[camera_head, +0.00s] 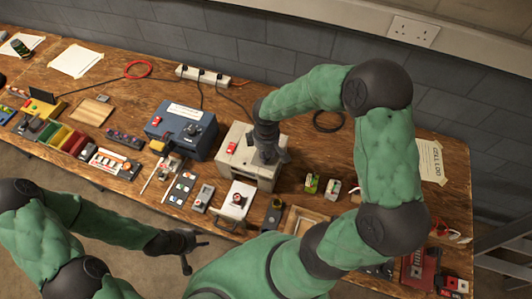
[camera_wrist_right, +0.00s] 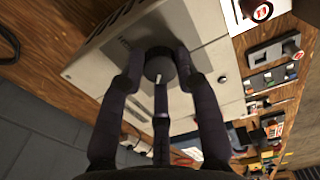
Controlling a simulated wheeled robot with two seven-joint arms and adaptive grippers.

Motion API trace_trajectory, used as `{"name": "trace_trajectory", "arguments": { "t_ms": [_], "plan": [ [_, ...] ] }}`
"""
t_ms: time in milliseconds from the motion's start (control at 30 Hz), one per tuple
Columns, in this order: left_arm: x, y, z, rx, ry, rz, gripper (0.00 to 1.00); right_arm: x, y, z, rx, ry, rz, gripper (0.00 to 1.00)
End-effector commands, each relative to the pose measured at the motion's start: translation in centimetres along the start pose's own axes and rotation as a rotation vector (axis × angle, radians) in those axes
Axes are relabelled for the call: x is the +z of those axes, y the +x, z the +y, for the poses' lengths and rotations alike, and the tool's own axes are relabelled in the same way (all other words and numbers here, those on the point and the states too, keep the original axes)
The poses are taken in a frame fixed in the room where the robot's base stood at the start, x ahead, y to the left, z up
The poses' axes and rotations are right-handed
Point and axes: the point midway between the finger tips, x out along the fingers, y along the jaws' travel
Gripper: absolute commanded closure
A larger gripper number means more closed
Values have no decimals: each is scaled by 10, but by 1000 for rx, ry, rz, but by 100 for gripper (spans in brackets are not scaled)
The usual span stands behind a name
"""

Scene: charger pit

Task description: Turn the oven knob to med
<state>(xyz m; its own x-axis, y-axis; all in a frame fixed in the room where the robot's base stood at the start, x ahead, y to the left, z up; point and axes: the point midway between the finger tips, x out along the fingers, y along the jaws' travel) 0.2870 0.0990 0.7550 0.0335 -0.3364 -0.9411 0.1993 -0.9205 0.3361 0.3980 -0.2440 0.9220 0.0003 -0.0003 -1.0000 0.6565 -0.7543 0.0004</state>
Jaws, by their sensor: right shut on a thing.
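The oven (camera_head: 235,160) is a small beige box on the wooden bench, near the middle of the head view. Its dark round knob (camera_wrist_right: 160,66) shows in the right wrist view with a light pointer mark; the knob's setting labels are too small to read. My right gripper (camera_head: 268,152) is over the oven's top panel. In the wrist view its dark fingers (camera_wrist_right: 160,75) are shut around the knob. In the head view the gripper hides the knob. My left gripper (camera_head: 188,252) is in front of the bench edge, empty, with its fingers spread.
A blue box (camera_head: 182,130) with a dial stands left of the oven. A white board with a red button (camera_head: 237,200) lies in front of it. A wooden tray (camera_head: 303,220) and small parts are to the right. A power strip (camera_head: 203,76) is at the back.

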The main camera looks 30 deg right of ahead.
Motion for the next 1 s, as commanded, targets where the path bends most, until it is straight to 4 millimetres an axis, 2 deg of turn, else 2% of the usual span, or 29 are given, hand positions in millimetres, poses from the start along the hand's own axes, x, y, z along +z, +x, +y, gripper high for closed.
{"name": "trace_trajectory", "arguments": {
  "t_ms": [600, 1000],
  "plan": [
    [-1, 30, -11, 0, 0, 0, 60, 1, 2, -2, -1, 564, -4, 100],
    [-2, 40, -14, 0, 0, 0, 60, 2, 2, -3, -2, 800, -7, 100]
  ]
}}
